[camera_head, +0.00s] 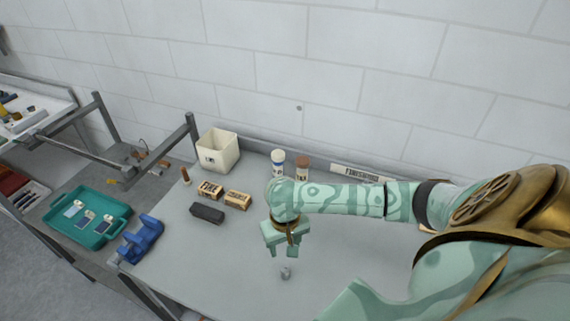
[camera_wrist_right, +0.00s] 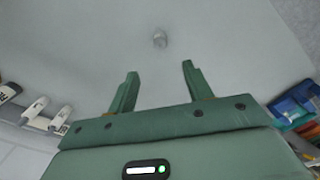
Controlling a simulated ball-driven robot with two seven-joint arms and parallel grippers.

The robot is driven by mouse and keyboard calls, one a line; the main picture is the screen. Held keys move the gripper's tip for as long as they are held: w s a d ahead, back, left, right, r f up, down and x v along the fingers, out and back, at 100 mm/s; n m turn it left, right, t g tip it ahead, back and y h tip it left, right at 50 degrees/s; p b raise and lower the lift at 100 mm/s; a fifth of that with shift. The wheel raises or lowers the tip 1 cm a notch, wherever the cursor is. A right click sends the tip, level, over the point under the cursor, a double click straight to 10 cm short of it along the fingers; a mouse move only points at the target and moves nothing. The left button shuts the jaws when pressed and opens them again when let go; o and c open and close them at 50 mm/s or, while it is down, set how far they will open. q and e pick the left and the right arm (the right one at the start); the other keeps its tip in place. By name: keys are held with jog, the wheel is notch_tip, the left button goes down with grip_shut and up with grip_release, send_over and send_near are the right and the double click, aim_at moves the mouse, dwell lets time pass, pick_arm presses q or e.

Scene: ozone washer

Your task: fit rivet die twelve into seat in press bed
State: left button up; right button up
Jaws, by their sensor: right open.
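A small grey metal piece, probably the rivet die (camera_head: 286,272), stands on the grey table; any number on it is too small to read. It also shows as a small grey cylinder in the right wrist view (camera_wrist_right: 160,39). My right gripper (camera_head: 283,251) is open and empty above the table, just behind the piece and apart from it. In the wrist view its two fingers (camera_wrist_right: 158,78) point toward the piece, which lies beyond the tips, roughly between their lines. A blue device (camera_head: 141,238) at the table's left edge may be the press; no seat can be made out. My left gripper is out of view.
A dark block (camera_head: 207,213) and two labelled boxes (camera_head: 210,190) (camera_head: 238,199) lie left of my gripper. A cream bin (camera_head: 218,151) and two bottles (camera_head: 278,160) (camera_head: 302,167) stand at the back. A teal tray (camera_head: 112,206) is further left. The table's front middle is clear.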

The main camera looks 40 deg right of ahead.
jog(key=b, duration=0.1)
send_over(285, 268)
jog(key=f, duration=0.4)
jog(key=shift+s+a+f, duration=0.25)
jog(key=shift+s+f, duration=0.05)
jog(key=shift+s, duration=0.05)
jog(key=f, duration=0.1)
jog(key=f+b, duration=0.1)
jog(key=f, duration=0.2)
jog(key=shift+w+d+f+b, duration=0.2)
jog(key=shift+w+f+b, duration=0.05)
jog(key=shift+f+b, duration=0.1)
jog(key=shift+f, duration=0.6)
notch_tip(285, 268, down, 4)
jog(key=shift+f+b, duration=0.2)
jog(key=shift+b, duration=0.8)
jog(key=shift+c, duration=1)
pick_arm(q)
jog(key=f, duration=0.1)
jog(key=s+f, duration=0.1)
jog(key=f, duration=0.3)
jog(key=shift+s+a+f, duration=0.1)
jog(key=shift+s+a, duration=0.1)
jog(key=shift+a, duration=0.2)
pick_arm(e)
jog(key=shift+r, duration=0.1)
grip_shut()
